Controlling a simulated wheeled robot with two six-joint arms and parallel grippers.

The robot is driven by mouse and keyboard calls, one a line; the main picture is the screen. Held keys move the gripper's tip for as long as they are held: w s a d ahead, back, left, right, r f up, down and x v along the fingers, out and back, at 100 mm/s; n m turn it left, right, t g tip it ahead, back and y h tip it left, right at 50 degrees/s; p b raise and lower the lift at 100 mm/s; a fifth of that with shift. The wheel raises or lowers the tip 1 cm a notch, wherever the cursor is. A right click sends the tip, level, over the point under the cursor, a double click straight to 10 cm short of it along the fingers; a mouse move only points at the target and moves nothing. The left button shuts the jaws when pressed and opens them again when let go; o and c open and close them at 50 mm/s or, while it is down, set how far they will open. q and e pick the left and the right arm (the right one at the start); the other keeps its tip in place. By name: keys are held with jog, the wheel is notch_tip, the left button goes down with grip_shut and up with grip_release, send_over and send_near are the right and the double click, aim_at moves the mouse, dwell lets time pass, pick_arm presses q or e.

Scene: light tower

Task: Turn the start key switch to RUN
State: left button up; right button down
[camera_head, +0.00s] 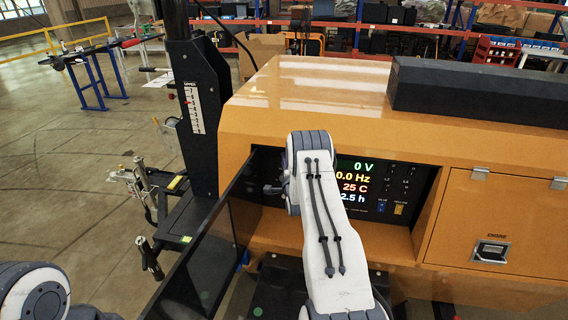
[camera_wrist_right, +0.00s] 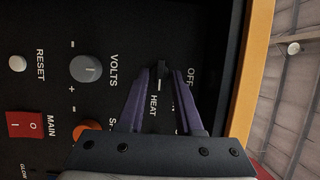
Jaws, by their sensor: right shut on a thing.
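The start key switch (camera_wrist_right: 162,69) is a small black handle on the dark control panel in the right wrist view. My right gripper (camera_wrist_right: 166,72) has its two purple fingers closed around that handle, one on each side. The labels OFF and HEAT show beside it; another label is mostly hidden behind a finger. In the head view my right gripper (camera_head: 271,188) is at the left end of the panel, and my white arm hides part of the panel and the switch. My left arm shows only at the lower left corner; its gripper is out of view.
The control panel (camera_head: 408,183) sits recessed in an orange generator housing (camera_head: 300,84), with a lit display. An open dark door (camera_head: 200,262) stands left of the recess. In the right wrist view a VOLTS knob (camera_wrist_right: 86,68) and a red MAIN switch (camera_wrist_right: 25,125) are nearby.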

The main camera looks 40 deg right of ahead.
jog(key=shift+a+r+n+g+b, duration=0.15)
jog(key=shift+n+g+b, duration=0.7)
jog(key=shift+n+b, duration=0.8)
jog(key=shift+d+r+n+g+b, duration=0.1)
jog(key=shift+n+g+b, duration=0.75)
jog(key=shift+n+b, duration=0.8)
jog(key=shift+n, duration=0.4)
jog(key=c, duration=0.9)
grip_release()
jog(key=shift+w, duration=0.1)
